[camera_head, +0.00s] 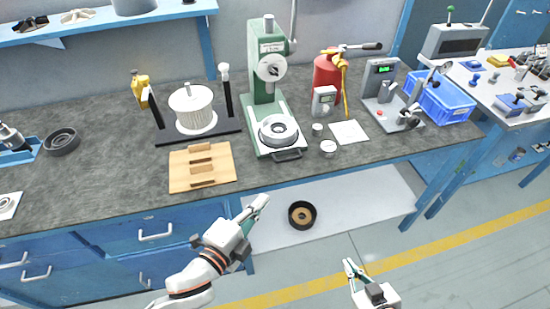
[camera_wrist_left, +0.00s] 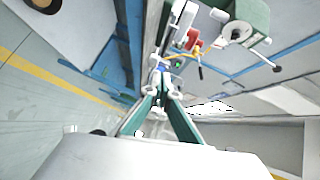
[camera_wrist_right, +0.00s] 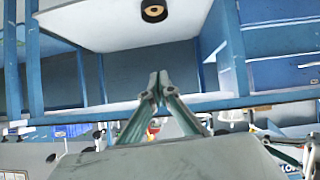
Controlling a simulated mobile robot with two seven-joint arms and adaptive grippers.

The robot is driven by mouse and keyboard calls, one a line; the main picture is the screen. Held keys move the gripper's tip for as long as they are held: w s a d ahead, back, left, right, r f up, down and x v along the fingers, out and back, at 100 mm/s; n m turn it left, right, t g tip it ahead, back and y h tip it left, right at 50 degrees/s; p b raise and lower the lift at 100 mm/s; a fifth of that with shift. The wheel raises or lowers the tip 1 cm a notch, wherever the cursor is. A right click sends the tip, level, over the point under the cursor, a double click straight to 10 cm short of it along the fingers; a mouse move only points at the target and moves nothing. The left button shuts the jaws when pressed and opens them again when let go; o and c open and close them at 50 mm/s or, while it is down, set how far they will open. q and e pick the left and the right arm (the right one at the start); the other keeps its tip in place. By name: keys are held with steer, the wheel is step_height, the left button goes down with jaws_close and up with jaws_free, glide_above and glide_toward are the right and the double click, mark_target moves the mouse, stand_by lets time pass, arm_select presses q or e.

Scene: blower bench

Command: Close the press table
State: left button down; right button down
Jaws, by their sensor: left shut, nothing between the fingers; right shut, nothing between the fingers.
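The green press (camera_head: 268,75) stands on the bench in the head view. Its table (camera_head: 288,155) sticks out at the front of the base, with a handle on its front edge and a round metal part (camera_head: 278,130) on it. My left gripper (camera_head: 262,200) is shut and empty, in front of the bench edge and below the press table, apart from it. The left wrist view shows its fingertips (camera_wrist_left: 163,88) together and the press (camera_wrist_left: 245,25) upper right. My right gripper (camera_head: 349,264) is shut and empty, lower and further right, over the floor. Its fingertips (camera_wrist_right: 153,88) meet in the right wrist view.
A wooden fixture (camera_head: 201,167) lies left of the press, with a white finned rotor (camera_head: 192,110) behind it. A red cylinder (camera_head: 327,75), a white card (camera_head: 348,132) and a grey test stand (camera_head: 380,80) are to its right. A black ring (camera_head: 302,215) lies on the lower shelf.

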arm_select(q)
steer(key=shift+m, duration=0.3)
steer(key=shift+w+a+r+p+x, duration=0.1)
steer(key=shift+w+a+x, duration=0.2)
steer(key=shift+x, duration=1.85)
steer(key=shift+w+a+r+p+x, duration=0.1)
steer(key=shift+a+x, duration=0.3)
steer(key=shift+x, duration=1.8)
steer(key=shift+w+a+r+p+x, duration=0.1)
steer(key=shift+w+a+x, duration=0.2)
steer(key=shift+x, duration=1.85)
arm_select(e)
steer(key=shift+s+d, duration=0.4)
steer(key=shift+d, duration=0.2)
arm_select(q)
steer(key=shift+s, duration=0.1)
